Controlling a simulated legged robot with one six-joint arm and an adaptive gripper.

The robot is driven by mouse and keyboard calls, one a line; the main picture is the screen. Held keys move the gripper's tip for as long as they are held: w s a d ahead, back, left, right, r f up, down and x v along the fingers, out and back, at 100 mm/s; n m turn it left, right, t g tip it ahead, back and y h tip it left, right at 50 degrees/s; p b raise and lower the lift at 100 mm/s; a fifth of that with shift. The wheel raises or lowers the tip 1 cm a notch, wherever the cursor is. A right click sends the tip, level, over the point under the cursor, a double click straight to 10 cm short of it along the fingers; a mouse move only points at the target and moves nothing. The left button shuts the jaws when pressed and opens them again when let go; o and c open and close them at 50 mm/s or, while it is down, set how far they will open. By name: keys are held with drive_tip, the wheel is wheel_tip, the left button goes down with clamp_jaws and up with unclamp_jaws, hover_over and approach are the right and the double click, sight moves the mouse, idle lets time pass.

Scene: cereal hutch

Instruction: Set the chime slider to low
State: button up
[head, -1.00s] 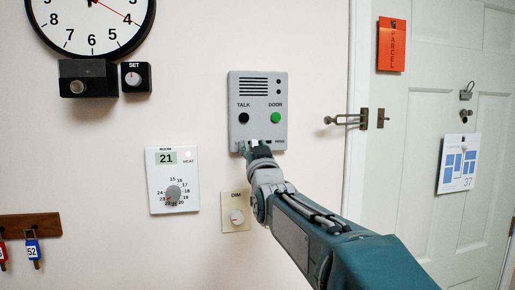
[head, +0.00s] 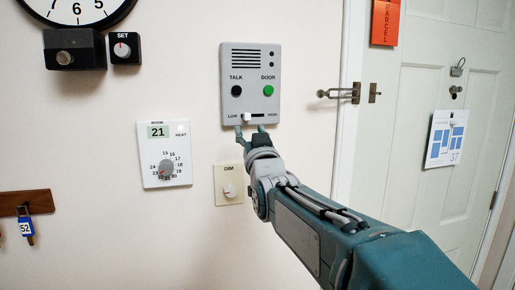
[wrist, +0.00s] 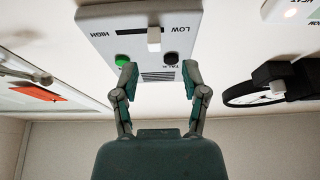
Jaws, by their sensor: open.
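The chime slider is a white knob (head: 247,117) in a dark slot along the bottom of the grey intercom panel (head: 229,65). The knob sits at the LOW end, with bare slot between it and HIGH. In the wrist view the panel is upside down, and the white knob (wrist: 154,39) is beside the word LOW. My gripper (head: 251,130) is open and empty just below the panel's bottom edge. Its two fingers (wrist: 159,68) are spread and apart from the knob.
A thermostat (head: 150,176) reading 21 and a DIM dial plate (head: 229,196) are below the panel. A clock (head: 78,8), a black box (head: 75,40) and a SET dial (head: 122,61) are at upper left. A door with a latch (head: 342,93) is at right.

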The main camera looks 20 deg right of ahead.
drive_tip(key=v, duration=0.6)
drive_tip(key=shift+s+d+f, duration=0.25)
drive_tip(key=shift+d, duration=0.05)
drive_tip(key=s+f+g, duration=1.6)
drive_tip(key=s+f, duration=0.9)
drive_tip(key=f, duration=0.3)
drive_tip(key=shift+a+f+g, duration=0.2)
drive_tip(key=shift+f+g, duration=0.2)
idle(1.2)
